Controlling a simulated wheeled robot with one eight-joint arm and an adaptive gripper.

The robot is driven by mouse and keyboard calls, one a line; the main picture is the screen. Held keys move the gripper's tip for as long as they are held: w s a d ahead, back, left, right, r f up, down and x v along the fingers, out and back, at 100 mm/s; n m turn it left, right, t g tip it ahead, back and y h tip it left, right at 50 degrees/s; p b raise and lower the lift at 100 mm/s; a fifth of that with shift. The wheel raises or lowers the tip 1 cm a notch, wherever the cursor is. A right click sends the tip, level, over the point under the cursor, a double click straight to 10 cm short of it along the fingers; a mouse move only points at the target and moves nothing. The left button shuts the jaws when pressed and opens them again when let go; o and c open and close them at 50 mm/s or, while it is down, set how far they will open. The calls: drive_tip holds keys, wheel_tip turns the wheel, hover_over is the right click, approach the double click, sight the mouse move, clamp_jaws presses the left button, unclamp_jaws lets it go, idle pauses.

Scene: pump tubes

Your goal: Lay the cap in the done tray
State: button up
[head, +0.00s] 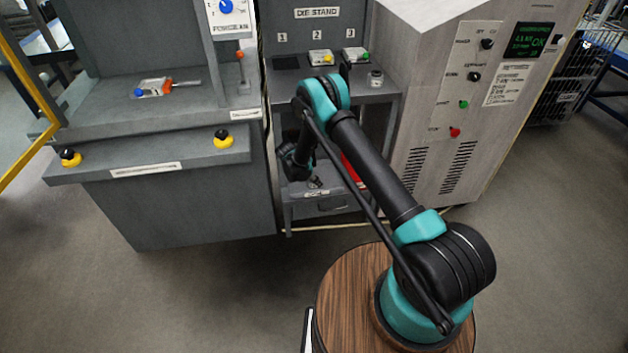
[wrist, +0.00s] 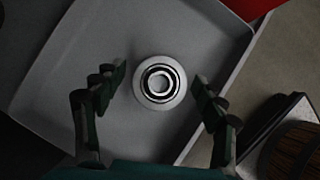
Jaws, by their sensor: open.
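The cap (wrist: 160,83), a round silver piece with dark rings and a pale centre, lies on the floor of the grey tray (wrist: 60,75) in the wrist view, near the tray's right wall. In the head view, the done tray (head: 287,212) is low at the front of the die stand, mostly behind my arm. My gripper (wrist: 159,80) is open above the tray, with one finger on each side of the cap and a visible gap on both sides. In the head view my gripper (head: 313,180) points down over the tray, and its fingertips are hard to make out.
A red surface (wrist: 249,8) borders the tray. A grey press bench (head: 190,170) stands left, a tall cabinet (head: 430,110) right.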

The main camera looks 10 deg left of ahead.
drive_tip(key=v, duration=1.1)
drive_tip(key=shift+r, duration=0.35)
drive_tip(key=s+d+r+m+y, duration=0.1)
drive_tip(key=s+d+r+m, duration=0.25)
drive_tip(key=d+r, duration=0.35)
drive_tip(key=s+d+r+m+y, duration=0.1)
drive_tip(key=s+d+r+m, duration=0.1)
drive_tip(key=d+r+m, duration=0.4)
drive_tip(key=s+d+r+m, duration=0.2)
drive_tip(key=s+d+r, duration=0.1)
drive_tip(key=d+r, duration=0.55)
drive_tip(key=s+d+r+m+y, duration=0.1)
drive_tip(key=s+d+m, duration=0.3)
drive_tip(key=s, duration=0.4)
drive_tip(key=s+d+r+m, duration=0.1)
drive_tip(key=s+d+m, duration=0.3)
drive_tip(key=s, duration=0.5)
drive_tip(key=s+d+r+m+y, duration=0.1)
drive_tip(key=s+d+m, duration=0.3)
drive_tip(key=s, duration=0.5)
drive_tip(key=shift+r+m+y, duration=0.3)
drive_tip(key=shift+r+m, duration=0.35)
drive_tip(key=shift+m, duration=0.4)
drive_tip(key=shift+w, duration=0.1)
